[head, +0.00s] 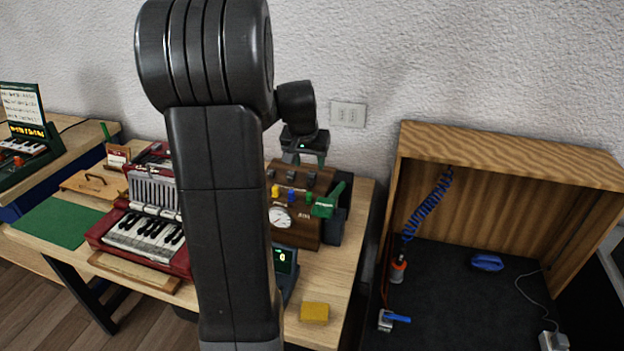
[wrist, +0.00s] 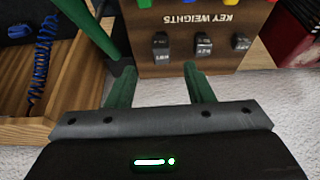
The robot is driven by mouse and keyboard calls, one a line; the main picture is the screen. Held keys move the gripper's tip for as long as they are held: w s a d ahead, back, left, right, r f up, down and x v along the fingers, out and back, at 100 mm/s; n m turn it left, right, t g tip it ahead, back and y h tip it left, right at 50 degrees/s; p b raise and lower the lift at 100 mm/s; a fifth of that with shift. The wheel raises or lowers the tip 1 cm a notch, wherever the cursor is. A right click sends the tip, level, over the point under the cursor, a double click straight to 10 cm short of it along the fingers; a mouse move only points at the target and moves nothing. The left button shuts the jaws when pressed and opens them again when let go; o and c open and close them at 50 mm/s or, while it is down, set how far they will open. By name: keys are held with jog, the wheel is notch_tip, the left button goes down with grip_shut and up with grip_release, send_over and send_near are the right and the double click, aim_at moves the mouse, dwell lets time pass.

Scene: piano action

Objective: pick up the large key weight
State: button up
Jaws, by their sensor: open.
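Three dark key weights hang in a row on a wooden rack (wrist: 225,62) lettered "KEY WEIGHTS", upside down in the wrist view. The left one (wrist: 161,45) looks the largest there, so I take it as the large key weight; the middle (wrist: 203,43) and right (wrist: 240,41) ones look smaller. My gripper (wrist: 157,72) is open and empty, its green fingers pointing at the rack. The large weight lies beyond the gap between the fingertips, apart from them. In the head view my gripper (head: 306,158) is just above the rack's top.
A green part (wrist: 92,25) stands close beside my left finger in the wrist view. The rack also bears colored pieces and a dial (head: 281,218). A red keyboard model (head: 145,238) and a yellow block (head: 314,312) are on the table; an open wooden box (head: 505,157) stands right.

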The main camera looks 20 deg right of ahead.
aim_at(312, 174)
jog(key=shift+w+p+x, duration=0.15)
jog(key=shift+p+x, duration=0.1)
jog(key=shift+x, duration=1.75)
jog(key=shift+w+p+x, duration=0.2)
jog(key=shift+x, duration=1.8)
jog(key=shift+d+r, duration=0.1)
jog(key=shift+r, duration=0.05)
grip_shut()
